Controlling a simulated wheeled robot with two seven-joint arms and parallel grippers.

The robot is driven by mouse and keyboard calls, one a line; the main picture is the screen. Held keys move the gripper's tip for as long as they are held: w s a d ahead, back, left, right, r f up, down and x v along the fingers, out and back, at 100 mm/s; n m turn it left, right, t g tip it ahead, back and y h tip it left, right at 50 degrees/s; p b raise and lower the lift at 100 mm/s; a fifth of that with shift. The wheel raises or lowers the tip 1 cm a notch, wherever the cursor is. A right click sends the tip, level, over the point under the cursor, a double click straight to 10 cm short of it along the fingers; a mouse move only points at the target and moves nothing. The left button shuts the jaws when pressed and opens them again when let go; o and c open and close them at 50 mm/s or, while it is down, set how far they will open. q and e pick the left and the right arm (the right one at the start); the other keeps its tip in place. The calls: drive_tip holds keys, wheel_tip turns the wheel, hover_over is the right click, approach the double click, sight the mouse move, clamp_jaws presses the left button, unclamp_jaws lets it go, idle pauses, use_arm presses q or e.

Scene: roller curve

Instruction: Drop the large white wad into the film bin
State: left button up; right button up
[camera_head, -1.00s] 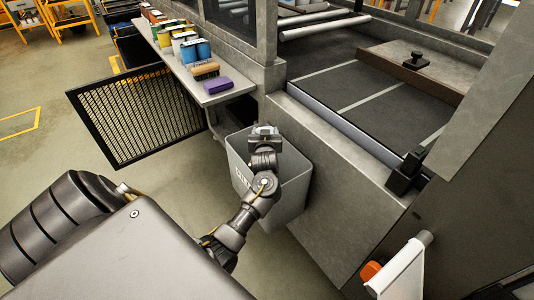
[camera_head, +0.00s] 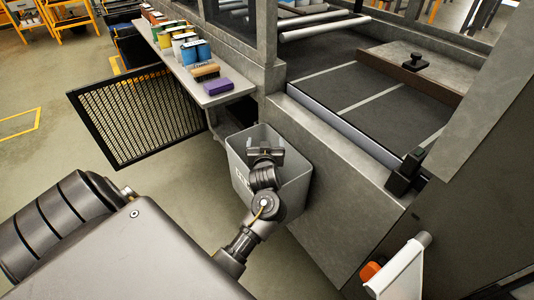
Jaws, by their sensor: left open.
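The film bin (camera_head: 296,163) is a grey, open-topped bin with pale lettering on its front, standing against the machine's side. My left gripper (camera_head: 264,150) is over the bin's opening, pointing down and away from me. Its fingers are mostly hidden behind its own body; it is open. No white wad shows in the view; the bin's floor is partly hidden by my left arm. My right gripper is not in view.
A shelf (camera_head: 222,93) left of the machine carries several coloured containers, a brush (camera_head: 206,71) and a purple block (camera_head: 217,86). A black mesh panel (camera_head: 135,115) stands left of the bin. The conveyor (camera_head: 360,85) lies to the right.

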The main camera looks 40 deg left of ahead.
use_arm(q)
drive_tip(key=v, duration=0.3)
drive_tip(key=shift+s+d+r, duration=0.1)
drive_tip(key=shift+s+d, duration=0.15)
drive_tip(key=shift+s, duration=0.05)
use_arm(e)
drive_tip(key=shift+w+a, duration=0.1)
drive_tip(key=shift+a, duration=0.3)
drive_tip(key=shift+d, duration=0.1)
